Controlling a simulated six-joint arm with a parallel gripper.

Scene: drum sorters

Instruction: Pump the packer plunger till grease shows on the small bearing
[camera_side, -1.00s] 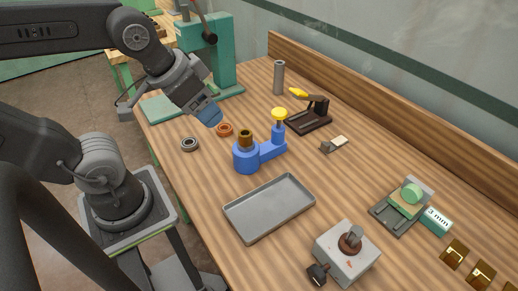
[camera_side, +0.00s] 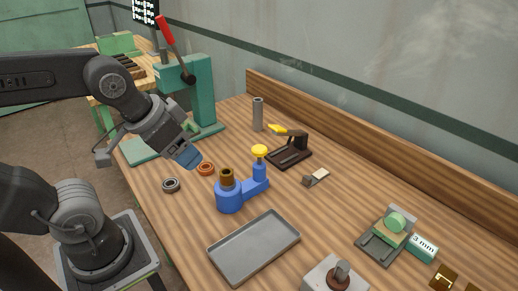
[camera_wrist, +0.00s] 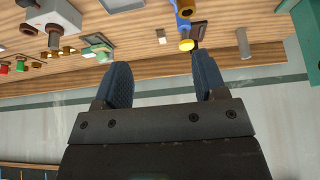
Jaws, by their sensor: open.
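The blue packer (camera_side: 229,196) stands upright on the bench, with a brown-gold cup (camera_side: 227,177) on its wide body. Its plunger has a yellow knob (camera_side: 260,151) on the blue side post. A grey ring-shaped bearing (camera_side: 171,185) and an orange-brown ring (camera_side: 205,168) lie on the wood left of the packer. I cannot tell if any grease shows on them. My gripper (camera_side: 188,156) is open and empty above and behind the orange-brown ring, left of the packer. In the wrist view, the yellow knob (camera_wrist: 187,45) appears beyond the open fingers, near the right one.
A grey tray (camera_side: 253,246) lies in front of the packer. A black stand with a yellow handle (camera_side: 287,155) and a grey cylinder (camera_side: 258,114) stand behind it. A green press (camera_side: 190,90) with a red lever rises at the back left.

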